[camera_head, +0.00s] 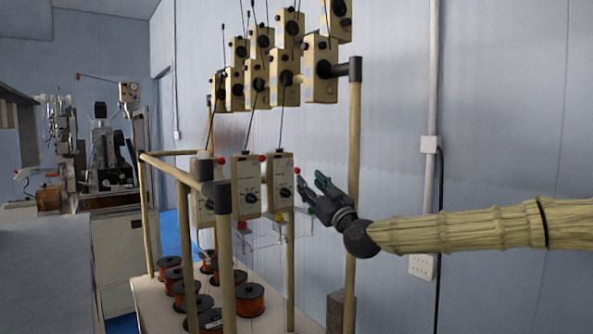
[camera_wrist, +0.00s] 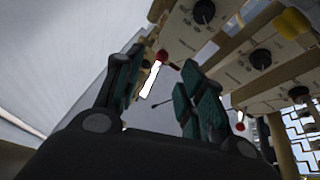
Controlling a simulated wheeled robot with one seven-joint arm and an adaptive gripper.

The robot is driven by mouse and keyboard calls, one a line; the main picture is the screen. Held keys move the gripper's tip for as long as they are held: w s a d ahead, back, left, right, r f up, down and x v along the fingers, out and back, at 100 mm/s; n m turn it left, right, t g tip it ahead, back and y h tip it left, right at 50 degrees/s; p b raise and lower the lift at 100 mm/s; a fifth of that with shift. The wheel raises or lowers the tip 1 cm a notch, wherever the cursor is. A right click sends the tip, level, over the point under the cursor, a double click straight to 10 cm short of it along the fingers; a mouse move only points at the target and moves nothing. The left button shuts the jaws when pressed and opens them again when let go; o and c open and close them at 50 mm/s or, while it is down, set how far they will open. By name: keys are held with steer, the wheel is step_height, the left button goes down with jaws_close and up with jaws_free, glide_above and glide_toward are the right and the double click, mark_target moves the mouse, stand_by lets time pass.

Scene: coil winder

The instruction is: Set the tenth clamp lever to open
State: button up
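Beige tension boxes with black knobs hang on the winder frame; the nearest low ones are a right box (camera_head: 280,198) and a middle box (camera_head: 246,200). Small red balls, which look like lever tips, show at their edges, one at the right box (camera_head: 297,170). I cannot tell which lever is the tenth. My gripper (camera_head: 311,187) is just right of the right box, fingers apart and empty. In the wrist view a red ball (camera_wrist: 162,56) appears between the open fingertips, beyond them, with no clear contact. Another red ball (camera_wrist: 239,127) is right of the fingers.
Upper rows of similar boxes (camera_head: 320,68) hang above on a wooden frame, whose right post (camera_head: 354,190) stands close behind my gripper. Copper-wire spools (camera_head: 250,299) stand on the shelf below. A wall socket (camera_head: 422,266) and conduit are at right.

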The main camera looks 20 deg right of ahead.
mark_target(299, 172)
steer(key=p+x, duration=0.2)
steer(key=x, duration=0.6)
steer(key=shift+w+a, duration=0.1)
